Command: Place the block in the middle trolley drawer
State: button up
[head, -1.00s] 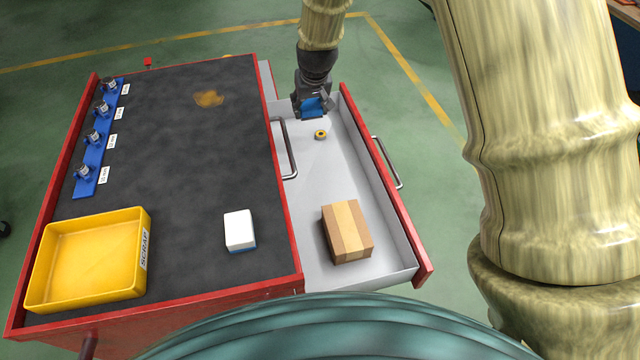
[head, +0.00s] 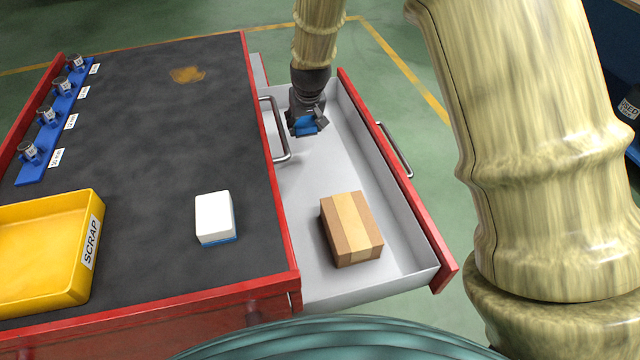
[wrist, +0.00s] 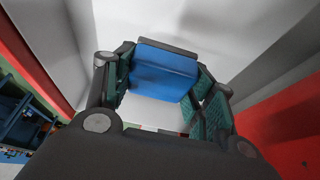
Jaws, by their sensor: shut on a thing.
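My gripper (head: 307,127) is shut on a blue block (head: 305,126) over the far end of an open grey drawer (head: 318,179) with a red front. In the wrist view the block (wrist: 165,72) sits between the green-padded fingers (wrist: 160,90), with pale drawer surface beyond it. I cannot tell whether the block touches the drawer floor. The drawer pulls out from the right side of the red trolley (head: 180,320); I cannot tell its level.
A cardboard box (head: 350,229) stands in the near part of the drawer. On the dark trolley top (head: 150,130) are a white and blue box (head: 214,217), a yellow SCRAP tray (head: 85,250) and a blue rack (head: 50,132). The drawer's middle floor is clear.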

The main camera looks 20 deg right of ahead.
aim_at(305, 154)
jog(key=shift+f+b, duration=0.35)
jog(key=shift+f, duration=4.7)
jog(key=o, duration=1)
jog(key=shift+f, duration=0.1)
jog(key=p+v, duration=0.1)
jog(key=v, duration=1.1)
